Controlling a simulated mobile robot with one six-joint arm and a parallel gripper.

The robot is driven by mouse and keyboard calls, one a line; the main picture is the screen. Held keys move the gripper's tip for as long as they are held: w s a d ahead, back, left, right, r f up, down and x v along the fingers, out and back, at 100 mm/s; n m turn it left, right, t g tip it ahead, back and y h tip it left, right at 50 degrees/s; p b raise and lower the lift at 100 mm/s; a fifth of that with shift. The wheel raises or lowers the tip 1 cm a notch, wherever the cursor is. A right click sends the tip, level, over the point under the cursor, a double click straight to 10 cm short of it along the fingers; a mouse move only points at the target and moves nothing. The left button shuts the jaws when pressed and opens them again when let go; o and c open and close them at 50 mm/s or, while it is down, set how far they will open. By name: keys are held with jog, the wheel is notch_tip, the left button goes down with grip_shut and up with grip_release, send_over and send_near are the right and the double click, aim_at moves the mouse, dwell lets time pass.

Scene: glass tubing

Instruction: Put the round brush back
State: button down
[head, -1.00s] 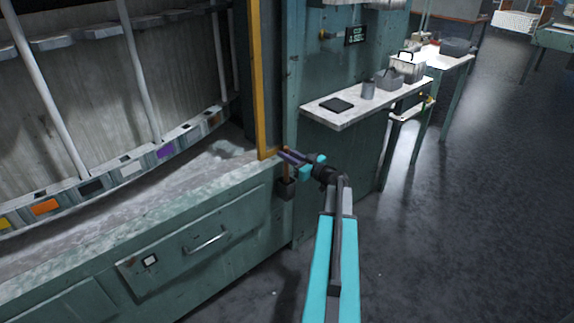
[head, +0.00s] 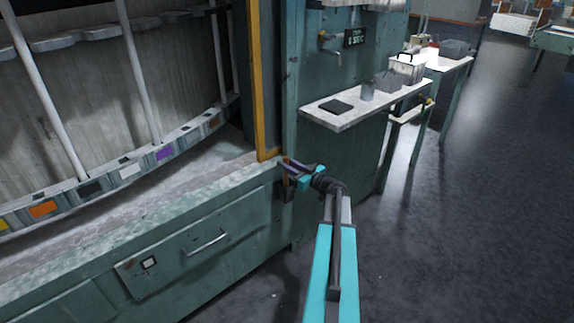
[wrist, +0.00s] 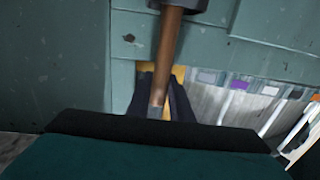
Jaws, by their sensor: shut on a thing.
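My gripper (head: 287,166) is at the front corner of the teal cabinet, below the yellow post. In the wrist view its two dark fingers (wrist: 163,94) are shut on a brown rod-like handle, which I take to be the round brush (wrist: 169,50). The handle also shows just under the fingers in the head view (head: 290,180). Its far end meets a dark block-like piece (wrist: 190,9), seen below the gripper in the head view (head: 284,192). I cannot tell whether this piece is a holder or the brush head; no bristles show.
The yellow post (head: 256,85) stands just above and left of my gripper. A pale shelf (head: 345,118) with a dark pad and grey cup juts out at upper right. The cabinet ledge (head: 130,205) is at left, with a drawer handle (head: 206,243) below. The floor at right is clear.

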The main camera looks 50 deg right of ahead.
jog(key=c, duration=1.6)
grip_release()
jog(key=shift+f, duration=0.1)
jog(key=s, duration=1.2)
jog(key=shift+p, duration=0.35)
